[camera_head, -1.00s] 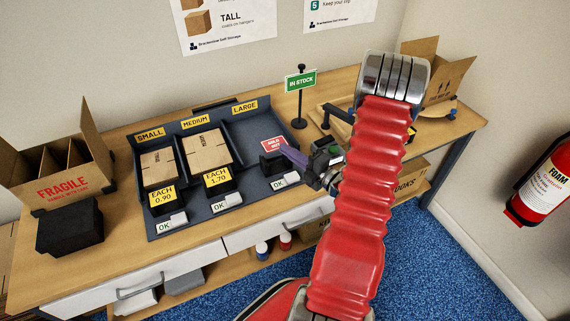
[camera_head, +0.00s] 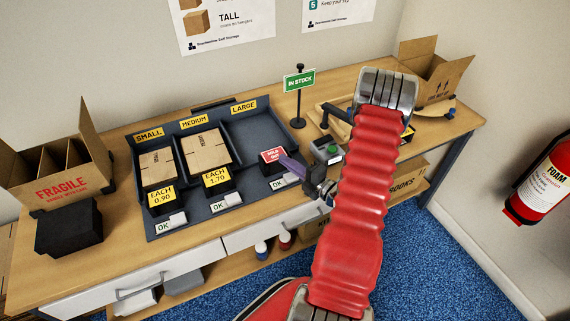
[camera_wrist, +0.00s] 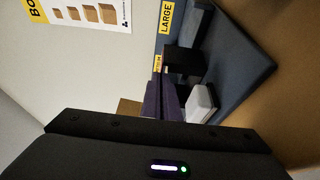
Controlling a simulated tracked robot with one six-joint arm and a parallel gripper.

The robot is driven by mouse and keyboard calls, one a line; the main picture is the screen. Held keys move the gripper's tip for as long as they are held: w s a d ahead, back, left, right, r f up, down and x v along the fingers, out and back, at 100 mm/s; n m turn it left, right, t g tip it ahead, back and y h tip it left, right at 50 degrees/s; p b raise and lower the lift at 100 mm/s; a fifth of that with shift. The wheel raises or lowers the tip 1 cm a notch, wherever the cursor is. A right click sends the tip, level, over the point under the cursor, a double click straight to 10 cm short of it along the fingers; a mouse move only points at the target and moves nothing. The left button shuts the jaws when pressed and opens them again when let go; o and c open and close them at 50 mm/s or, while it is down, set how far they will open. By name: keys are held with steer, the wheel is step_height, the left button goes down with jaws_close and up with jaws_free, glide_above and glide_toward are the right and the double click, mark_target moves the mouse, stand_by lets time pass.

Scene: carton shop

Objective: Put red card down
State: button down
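The red card (camera_head: 272,155), lettered SOLD OUT, is at the black block in the LARGE bay of the dark tray (camera_head: 248,131). It leans like the price cards, and I cannot tell whether it bears on the block. My gripper (camera_head: 282,158) has purple fingers that meet the card's right edge and look closed on it. In the wrist view the fingers (camera_wrist: 165,102) lie close together beside the black block (camera_wrist: 185,61). The card cannot be made out there.
Price cards EACH 0.90 (camera_head: 161,196) and EACH 1.70 (camera_head: 216,177) stand before cartons in the SMALL and MEDIUM bays. White OK switches line the tray's front. A green IN STOCK sign (camera_head: 299,80) stands behind, right of the tray. A small grey box with a green button (camera_head: 327,152) is close to my arm.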

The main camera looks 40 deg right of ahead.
steer(key=c, duration=2.5)
jaws_free()
steer(key=shift+f, duration=0.35)
steer(key=o, duration=0.5)
steer(key=shift+c, duration=0.2)
steer(key=shift+r, duration=0.1)
steer(key=shift+r, duration=0.2)
steer(key=shift+s, duration=0.25)
steer(key=s, duration=1.1)
steer(key=shift+s+d, duration=0.25)
steer(key=shift+d, duration=0.2)
